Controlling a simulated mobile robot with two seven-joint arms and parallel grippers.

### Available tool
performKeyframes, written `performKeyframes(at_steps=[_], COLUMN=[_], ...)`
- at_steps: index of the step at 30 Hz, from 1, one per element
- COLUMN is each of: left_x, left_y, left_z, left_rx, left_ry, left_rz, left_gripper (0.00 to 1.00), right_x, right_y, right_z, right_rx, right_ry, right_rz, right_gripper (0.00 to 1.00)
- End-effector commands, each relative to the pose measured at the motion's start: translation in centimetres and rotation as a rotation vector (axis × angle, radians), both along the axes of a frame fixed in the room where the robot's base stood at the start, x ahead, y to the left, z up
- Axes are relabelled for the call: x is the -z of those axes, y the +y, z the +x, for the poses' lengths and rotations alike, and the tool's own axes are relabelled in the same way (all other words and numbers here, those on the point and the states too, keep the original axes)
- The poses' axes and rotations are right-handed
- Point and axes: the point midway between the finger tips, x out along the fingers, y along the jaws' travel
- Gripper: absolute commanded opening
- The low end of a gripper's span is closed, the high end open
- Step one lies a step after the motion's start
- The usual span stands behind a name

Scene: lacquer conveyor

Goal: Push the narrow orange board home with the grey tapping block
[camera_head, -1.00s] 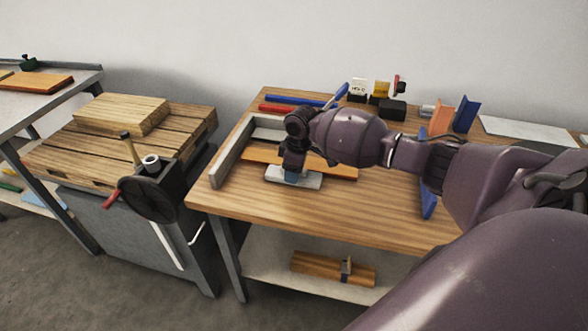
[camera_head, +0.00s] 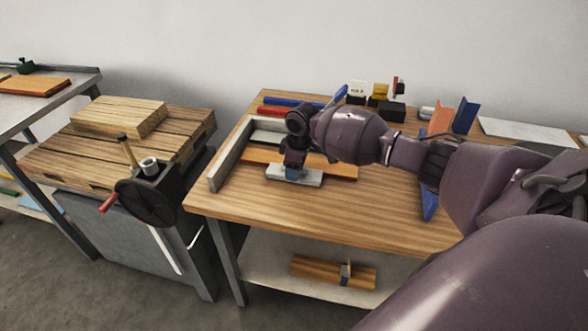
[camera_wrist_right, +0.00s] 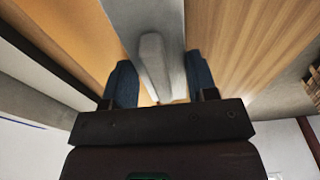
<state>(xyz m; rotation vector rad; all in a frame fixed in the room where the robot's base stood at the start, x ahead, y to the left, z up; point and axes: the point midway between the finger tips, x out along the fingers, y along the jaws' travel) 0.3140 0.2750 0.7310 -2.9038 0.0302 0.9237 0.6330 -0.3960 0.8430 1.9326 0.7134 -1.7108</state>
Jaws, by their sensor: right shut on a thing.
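My right gripper (camera_head: 292,173) is shut on the raised grip of the grey tapping block (camera_head: 311,179). The block lies low at the bench top, at the near long edge of the narrow orange board (camera_head: 340,170). In the right wrist view the blue fingertips (camera_wrist_right: 153,85) stand on both sides of the block's grip (camera_wrist_right: 153,62), and the orange board (camera_wrist_right: 70,35) runs right beside the block's plate. I cannot tell whether block and board touch. My gripper hides part of the board in the head view. My left gripper is not in view.
A grey fence (camera_head: 230,152) stands at the board's left end. A red bar (camera_head: 285,111) and a blue bar (camera_head: 295,101) lie behind. A blue upright piece (camera_head: 430,203) stands to the right. The bench top (camera_head: 330,215) in front of the block is clear.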

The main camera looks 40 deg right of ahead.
Motion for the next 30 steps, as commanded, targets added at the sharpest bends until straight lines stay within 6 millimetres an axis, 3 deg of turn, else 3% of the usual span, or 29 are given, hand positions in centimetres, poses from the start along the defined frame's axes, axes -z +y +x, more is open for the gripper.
performKeyframes(at_steps=[30], left_x=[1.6], left_y=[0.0], left_z=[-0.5], left_rx=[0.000], left_ry=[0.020], left_rz=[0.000], left_gripper=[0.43], right_x=[0.0], right_y=[-1.9], right_z=[1.6], right_rx=[0.002], right_ry=[0.000], right_rz=[-0.001], right_gripper=[0.25])
